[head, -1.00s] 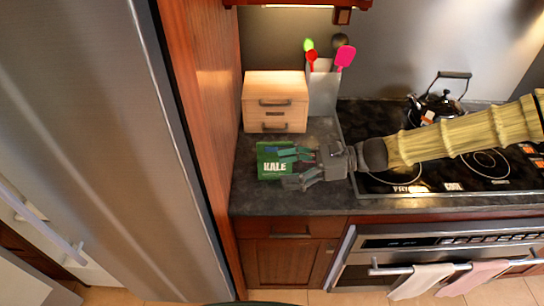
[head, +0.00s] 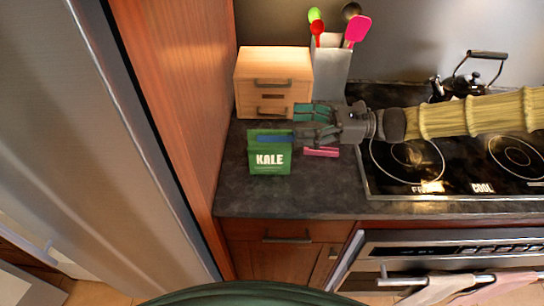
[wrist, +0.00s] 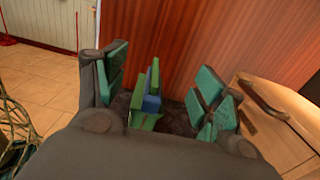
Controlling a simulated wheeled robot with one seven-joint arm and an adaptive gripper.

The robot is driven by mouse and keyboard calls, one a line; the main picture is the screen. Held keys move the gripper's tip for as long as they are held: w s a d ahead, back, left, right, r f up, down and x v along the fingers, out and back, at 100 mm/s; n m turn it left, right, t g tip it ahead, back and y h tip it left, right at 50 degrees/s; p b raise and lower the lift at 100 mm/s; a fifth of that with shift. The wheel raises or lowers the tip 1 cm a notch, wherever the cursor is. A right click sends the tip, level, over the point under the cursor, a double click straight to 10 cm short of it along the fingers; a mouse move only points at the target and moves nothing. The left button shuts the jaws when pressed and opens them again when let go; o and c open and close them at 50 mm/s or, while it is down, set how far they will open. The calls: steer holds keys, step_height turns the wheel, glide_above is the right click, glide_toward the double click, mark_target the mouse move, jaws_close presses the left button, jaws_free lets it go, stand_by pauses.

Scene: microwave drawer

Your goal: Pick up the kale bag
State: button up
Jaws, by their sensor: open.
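The green kale bag (head: 270,160) with white KALE lettering stands upright on the dark counter in the head view. My gripper (head: 300,124) is open at the bag's upper right, its teal finger pads pointing left. One finger is close to the bag's top right edge; I cannot tell whether it touches. In the wrist view the bag shows edge-on as a narrow green and blue shape (wrist: 152,95) between the spread fingers of my gripper (wrist: 160,85), nearer the left finger. Gaps show on both sides of it.
A small wooden drawer box (head: 273,80) stands behind the gripper, beside a utensil holder (head: 331,70). A pink item (head: 321,152) lies right of the bag. The stove (head: 450,165) is to the right, a wooden panel (head: 180,90) to the left. The counter's front is clear.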

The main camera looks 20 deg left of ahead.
steer(key=p, duration=0.2)
glide_toward(270, 147)
steer(key=a+f, duration=0.1)
steer(key=w+a+f, duration=0.1)
steer(key=a, duration=0.1)
steer(key=shift+a, duration=0.1)
steer(key=shift+p+x, duration=1.5)
steer(key=shift+x, duration=1.95)
steer(key=shift+s+a, duration=0.1)
steer(key=shift+a, duration=0.15)
jaws_close()
